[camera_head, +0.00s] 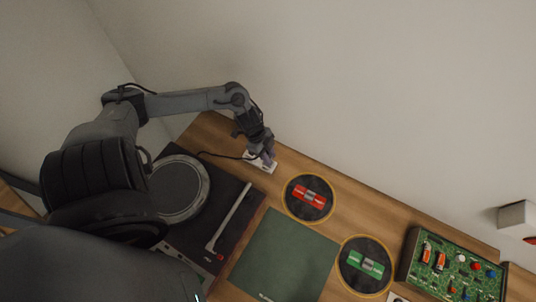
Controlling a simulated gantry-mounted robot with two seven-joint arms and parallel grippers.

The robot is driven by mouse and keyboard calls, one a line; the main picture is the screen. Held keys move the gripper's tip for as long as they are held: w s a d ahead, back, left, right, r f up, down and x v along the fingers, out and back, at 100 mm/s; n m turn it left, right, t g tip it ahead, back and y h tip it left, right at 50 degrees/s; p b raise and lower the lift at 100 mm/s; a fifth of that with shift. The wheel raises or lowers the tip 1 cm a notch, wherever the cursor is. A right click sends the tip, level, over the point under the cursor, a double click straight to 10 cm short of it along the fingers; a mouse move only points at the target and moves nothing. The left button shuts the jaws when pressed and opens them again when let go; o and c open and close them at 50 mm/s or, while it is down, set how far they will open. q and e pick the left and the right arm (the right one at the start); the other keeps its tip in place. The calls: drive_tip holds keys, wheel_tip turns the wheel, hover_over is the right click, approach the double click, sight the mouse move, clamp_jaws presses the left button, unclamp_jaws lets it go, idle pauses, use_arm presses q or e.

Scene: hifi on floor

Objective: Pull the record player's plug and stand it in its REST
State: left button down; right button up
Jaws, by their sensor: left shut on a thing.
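The record player (241,205) is a dark deck with a round platter and a pale tone arm, at the left of the wooden top, partly hidden by my own arm. My left gripper (265,154) points down beside its back right corner. It is shut on a small purplish plug (267,159), mostly hidden by the fingers. A black cable (222,156) runs from the player's back edge to the gripper. A white plate (268,167) lies directly below the plug. I cannot tell whether the plug is seated in it or just above it. My right gripper is out of view.
A red block (308,195) and a green block (366,264) lie on round, dark, yellow-rimmed pads. A bare green mat (283,257) is right of the player. A green circuit board (453,263) is at the right. A white box (517,216) shows near the right edge. The wall stands close behind.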

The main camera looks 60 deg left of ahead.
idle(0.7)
use_arm(q)
drive_tip(key=shift+p, duration=0.35)
drive_tip(key=shift+f, duration=0.4)
idle(1.0)
drive_tip(key=shift+f+b, duration=0.4)
drive_tip(key=shift+f, duration=0.15)
idle(0.8)
drive_tip(key=c, duration=0.8)
unclamp_jaws()
drive_tip(key=shift+c, duration=0.2)
